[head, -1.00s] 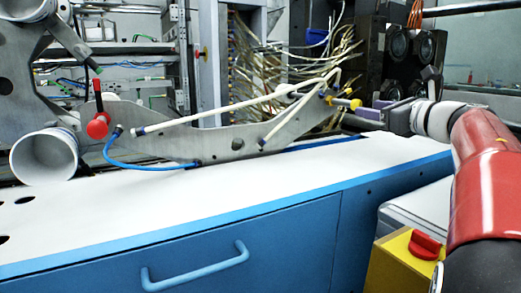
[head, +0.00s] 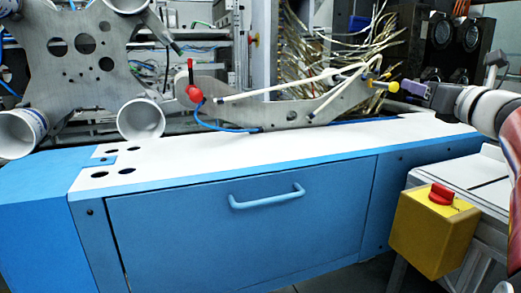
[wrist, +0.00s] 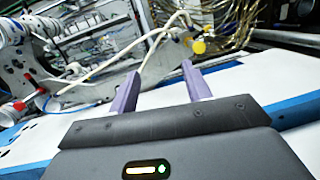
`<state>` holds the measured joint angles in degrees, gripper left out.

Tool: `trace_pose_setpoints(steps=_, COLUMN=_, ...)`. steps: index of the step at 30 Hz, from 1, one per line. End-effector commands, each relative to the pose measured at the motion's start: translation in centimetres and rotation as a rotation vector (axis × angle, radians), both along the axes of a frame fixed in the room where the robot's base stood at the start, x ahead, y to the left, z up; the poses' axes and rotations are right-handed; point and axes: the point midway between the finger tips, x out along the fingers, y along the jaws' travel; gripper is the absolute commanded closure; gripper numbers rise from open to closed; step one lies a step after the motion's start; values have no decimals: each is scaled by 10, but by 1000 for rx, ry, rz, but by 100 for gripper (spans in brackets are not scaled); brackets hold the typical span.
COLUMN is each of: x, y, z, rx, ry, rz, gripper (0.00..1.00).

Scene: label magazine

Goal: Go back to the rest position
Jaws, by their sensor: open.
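My gripper (head: 416,88) is at the right of the head view, at the end of my red and grey arm, over the far right part of the white-topped blue cabinet (head: 240,205). In the wrist view its two purple fingers (wrist: 160,88) stand well apart with nothing between them. A yellow knob (head: 393,87) on the metal arm plate lies just left of the fingertips in the head view. In the wrist view the yellow knob (wrist: 198,47) is beyond the fingers, apart from them.
A red-handled lever (head: 193,88), blue hose (head: 215,126) and white tubes (head: 270,90) line the cabinet's back edge. White rolls (head: 140,118) hang at left. The cabinet top is mostly clear.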

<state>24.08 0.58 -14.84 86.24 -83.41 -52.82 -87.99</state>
Motion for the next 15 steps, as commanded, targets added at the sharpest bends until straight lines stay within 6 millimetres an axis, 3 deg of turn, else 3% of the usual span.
trace_pose_setpoints(steps=9, x=-19, y=8, z=17, rx=569, ry=-33, rz=-124, gripper=51)
trace_pose_setpoints(steps=13, x=-35, y=12, z=3, rx=954, ry=-16, rz=-197, gripper=51)
trace_pose_setpoints(steps=15, x=-50, y=19, z=-18, rx=1231, ry=13, rz=-253, gripper=51)
